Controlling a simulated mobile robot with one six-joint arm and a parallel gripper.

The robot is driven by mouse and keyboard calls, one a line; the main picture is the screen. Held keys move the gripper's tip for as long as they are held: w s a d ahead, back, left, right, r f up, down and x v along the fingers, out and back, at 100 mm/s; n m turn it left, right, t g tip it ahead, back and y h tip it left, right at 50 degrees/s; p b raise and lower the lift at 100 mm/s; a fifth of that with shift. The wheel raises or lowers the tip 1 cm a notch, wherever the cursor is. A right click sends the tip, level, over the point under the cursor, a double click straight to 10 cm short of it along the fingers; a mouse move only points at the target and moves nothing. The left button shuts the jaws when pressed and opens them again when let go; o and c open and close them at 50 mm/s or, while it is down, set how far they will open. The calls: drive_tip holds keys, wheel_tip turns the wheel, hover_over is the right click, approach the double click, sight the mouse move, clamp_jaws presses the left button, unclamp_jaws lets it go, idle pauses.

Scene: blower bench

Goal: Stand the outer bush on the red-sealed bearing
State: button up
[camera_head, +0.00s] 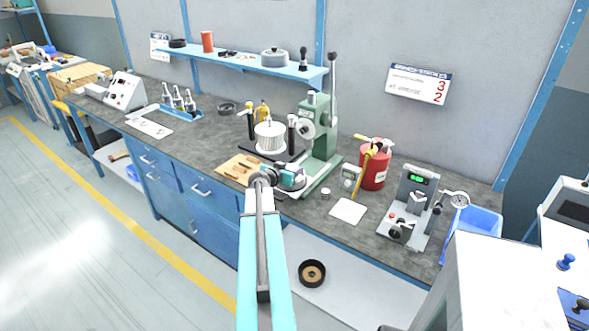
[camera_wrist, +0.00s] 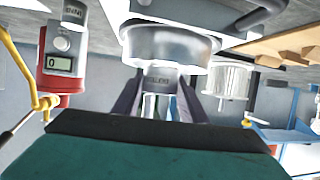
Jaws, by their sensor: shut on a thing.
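My gripper (camera_head: 288,177) is at the foot of the green press (camera_head: 318,130). In the wrist view, my gripper's dark fingers (camera_wrist: 160,82) are shut on a small silver ring with faint lettering, which I take to be the outer bush (camera_wrist: 157,74). The wrist picture is upside down, so the bench is at the top. A wide silver round body (camera_wrist: 168,46) lies directly below the bush at the press. I cannot tell whether the two touch. No red seal shows, so I cannot pick out the red-sealed bearing.
A white finned part (camera_head: 270,136) stands on a dark fixture behind my gripper. A wooden board (camera_head: 238,167) lies at left. A white sheet (camera_head: 348,211) lies near the front edge.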

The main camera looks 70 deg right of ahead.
sight(292, 168)
drive_tip(key=o, duration=1.2)
drive_tip(key=shift+r+p, duration=0.35)
drive_tip(key=shift+p, duration=0.25)
drive_tip(key=shift+r+p, duration=0.25)
drive_tip(key=shift+p, duration=0.2)
drive_tip(key=shift+b+v, duration=0.55)
drive_tip(key=shift+v, duration=0.7)
drive_tip(key=shift+b+v, duration=1.45)
drive_tip(key=shift+v, duration=3.25)
drive_tip(key=shift+f, duration=0.1)
drive_tip(key=shift+w, duration=0.1)
